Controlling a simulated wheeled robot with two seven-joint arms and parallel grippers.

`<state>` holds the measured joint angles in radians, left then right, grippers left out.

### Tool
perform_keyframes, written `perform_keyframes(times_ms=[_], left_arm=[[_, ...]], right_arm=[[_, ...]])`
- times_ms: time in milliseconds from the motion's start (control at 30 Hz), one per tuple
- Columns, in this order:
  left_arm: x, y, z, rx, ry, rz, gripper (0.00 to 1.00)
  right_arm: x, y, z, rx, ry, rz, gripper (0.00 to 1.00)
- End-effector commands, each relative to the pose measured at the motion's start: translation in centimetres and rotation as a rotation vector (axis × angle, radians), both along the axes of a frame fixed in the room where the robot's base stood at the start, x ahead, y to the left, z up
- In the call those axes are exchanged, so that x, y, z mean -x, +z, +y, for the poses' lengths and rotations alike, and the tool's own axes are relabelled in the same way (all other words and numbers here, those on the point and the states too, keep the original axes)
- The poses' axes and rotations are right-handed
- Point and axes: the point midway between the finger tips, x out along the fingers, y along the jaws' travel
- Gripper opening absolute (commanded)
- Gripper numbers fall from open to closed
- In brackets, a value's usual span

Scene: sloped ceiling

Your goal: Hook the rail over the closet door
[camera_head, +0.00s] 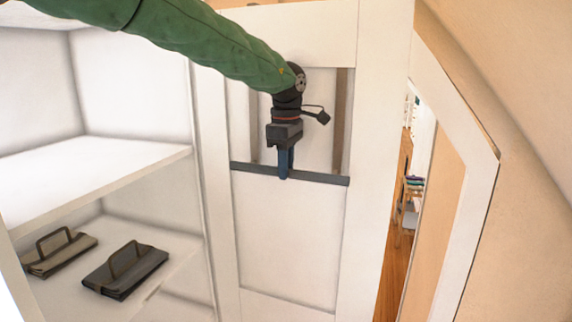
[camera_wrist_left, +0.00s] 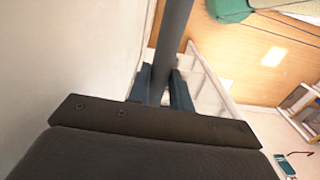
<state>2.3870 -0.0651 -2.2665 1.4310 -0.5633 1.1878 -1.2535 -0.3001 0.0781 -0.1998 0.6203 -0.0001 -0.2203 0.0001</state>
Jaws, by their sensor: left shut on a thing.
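The rail is a dark grey bar (camera_head: 325,179) held level in front of the white closet door (camera_head: 290,250). Two upright greyish strips show above the bar; I cannot tell whether they belong to the rail or the door panel. My left gripper (camera_head: 285,172) is shut on the bar near its middle. In the left wrist view the rail (camera_wrist_left: 174,35) runs between the two fingers (camera_wrist_left: 162,90). The door's top edge is near the top of the head view, well above the bar. Whether the bar touches the door is unclear. My right gripper is out of view.
White closet shelves (camera_head: 100,165) stand at the left, with a brown bag (camera_head: 58,252) and a dark grey bag (camera_head: 125,270) on a lower shelf. A sloped wall (camera_head: 535,120) and a white-framed opening onto a wooden floor (camera_head: 395,270) are at the right.

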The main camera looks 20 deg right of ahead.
Motion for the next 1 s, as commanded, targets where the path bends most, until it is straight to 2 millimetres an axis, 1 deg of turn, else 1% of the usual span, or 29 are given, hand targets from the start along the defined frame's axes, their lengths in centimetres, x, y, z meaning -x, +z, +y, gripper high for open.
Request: perform_keyframes(times_ms=[333,367,400,467,500,733,833,933,1000], left_arm=[[0.0,0.0,0.0,0.001,0.000,-0.001,0.00],[0.0,0.0,0.0,0.001,0.000,-0.001,0.25],[0.0,0.0,0.0,0.001,0.000,-0.001,0.33],[0.0,-0.1,0.0,0.001,0.000,-0.001,0.45],[0.0,-0.1,0.0,0.000,0.000,0.000,0.47],[0.0,-0.2,0.0,-0.001,0.000,0.001,0.47],[0.0,0.1,0.0,0.001,0.000,0.000,0.47],[-0.1,0.8,0.0,0.002,0.001,-0.001,0.47],[0.0,1.6,0.0,0.002,0.000,-0.001,0.47]], right_arm=[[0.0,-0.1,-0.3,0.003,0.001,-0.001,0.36],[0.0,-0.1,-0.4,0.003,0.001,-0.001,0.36],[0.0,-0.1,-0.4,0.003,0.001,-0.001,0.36],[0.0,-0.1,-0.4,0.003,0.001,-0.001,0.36],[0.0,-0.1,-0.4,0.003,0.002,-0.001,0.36],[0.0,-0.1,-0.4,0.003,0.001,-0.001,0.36],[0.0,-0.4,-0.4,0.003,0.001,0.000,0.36],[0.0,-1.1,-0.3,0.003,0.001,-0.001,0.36],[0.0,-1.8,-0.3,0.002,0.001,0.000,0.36]])
